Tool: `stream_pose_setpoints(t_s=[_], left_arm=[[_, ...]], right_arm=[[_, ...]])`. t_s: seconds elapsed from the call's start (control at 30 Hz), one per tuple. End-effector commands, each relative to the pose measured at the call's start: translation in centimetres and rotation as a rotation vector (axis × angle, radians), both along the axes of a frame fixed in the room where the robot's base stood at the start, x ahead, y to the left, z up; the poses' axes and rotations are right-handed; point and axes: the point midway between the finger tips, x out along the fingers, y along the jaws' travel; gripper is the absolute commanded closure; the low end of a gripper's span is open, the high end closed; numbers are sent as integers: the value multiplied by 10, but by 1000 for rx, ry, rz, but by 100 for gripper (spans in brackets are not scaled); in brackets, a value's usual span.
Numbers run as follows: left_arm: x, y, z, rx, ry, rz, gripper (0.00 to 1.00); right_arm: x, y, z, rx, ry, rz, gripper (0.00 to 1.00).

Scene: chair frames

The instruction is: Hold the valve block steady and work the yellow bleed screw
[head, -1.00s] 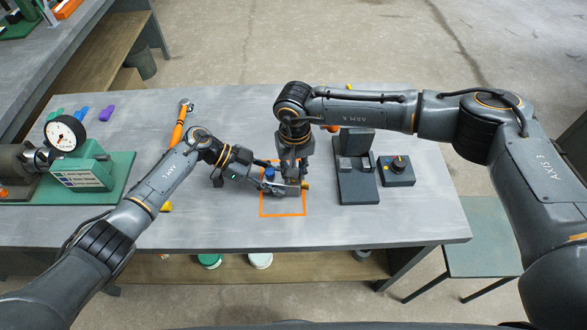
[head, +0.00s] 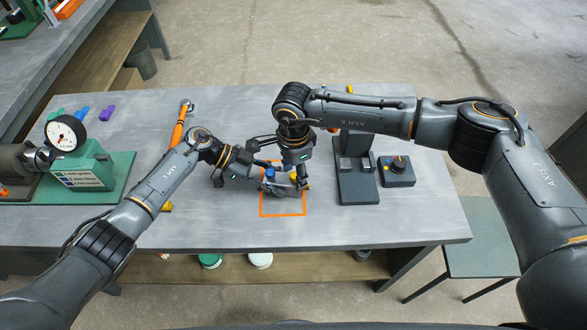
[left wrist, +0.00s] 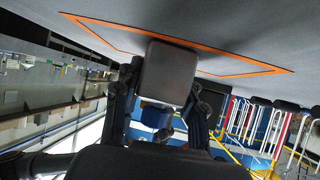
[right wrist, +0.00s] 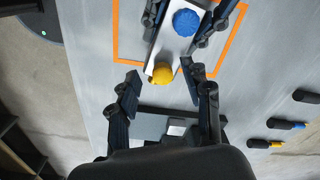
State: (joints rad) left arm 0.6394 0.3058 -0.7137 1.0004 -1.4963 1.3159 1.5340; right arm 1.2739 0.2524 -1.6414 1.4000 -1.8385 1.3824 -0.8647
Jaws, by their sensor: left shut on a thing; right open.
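The silver valve block (right wrist: 172,47) carries a blue knob (right wrist: 186,22) and the yellow bleed screw (right wrist: 162,73) at its near end in the right wrist view. The block stands over the orange outline (head: 283,215) on the bench. My left gripper (head: 264,184) is shut on the block from the left, with fingers on both sides. The left wrist view shows the block's grey end (left wrist: 170,72) between those fingers. My right gripper (right wrist: 160,72) is open above the block. Its fingers are either side of the yellow screw, apart from it.
A dark stand (head: 357,185) and a dial box (head: 398,171) are right of the block. An orange-handled wrench (head: 178,130) lies behind my left arm. A round gauge (head: 65,133) stands on a green base at the left. The front right of the bench is clear.

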Motion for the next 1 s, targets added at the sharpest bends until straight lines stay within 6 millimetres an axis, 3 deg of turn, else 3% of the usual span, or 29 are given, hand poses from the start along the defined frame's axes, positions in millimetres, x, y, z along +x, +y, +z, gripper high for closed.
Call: stream_pose_setpoints(t_s=[0.17,0.6,0.8,1.0], left_arm=[[-2,4,-7,15,5,0,100],[-2,4,-6,15,4,1,100],[-1,4,-6,15,4,2,100],[-1,4,-6,15,4,2,100]], right_arm=[[1,0,16,1,-5,1,51],[-1,-1,103,1,-4,-2,51],[-2,-1,119,-1,-3,-2,51],[-2,-1,120,0,-1,-2,51]])
